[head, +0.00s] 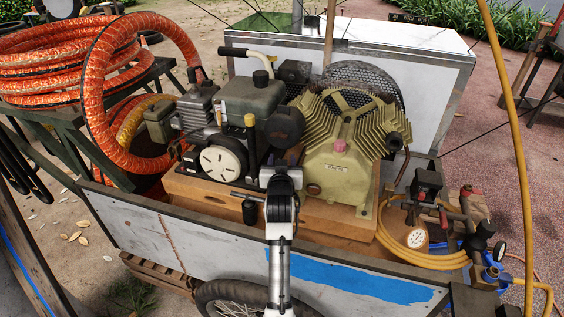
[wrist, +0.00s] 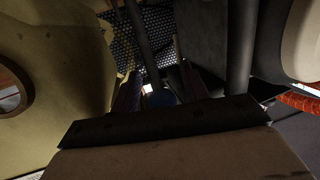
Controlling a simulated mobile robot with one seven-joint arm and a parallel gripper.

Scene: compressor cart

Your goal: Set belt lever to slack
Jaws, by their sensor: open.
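An upright black lever with a yellow top (head: 250,122) stands between the engine (head: 222,162) and the compressor (head: 343,165); it may be the belt lever, but no label or slack mark is readable. My gripper (head: 288,165) reaches over the cart's near wall into the gap between the two machines; its fingertips are hidden in the head view. In the wrist view my gripper (wrist: 158,85) has its fingers apart. A dark rod (wrist: 141,35) shows beyond them, and I cannot tell whether it is the lever or lies between the fingers.
The compressor body (wrist: 40,80) is close on the left in the wrist view, with dark engine parts on the right. The mesh belt guard (head: 375,82) stands behind. A pressure gauge (head: 416,238) and yellow hose lie at right. Orange hose (head: 95,110) is coiled at left.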

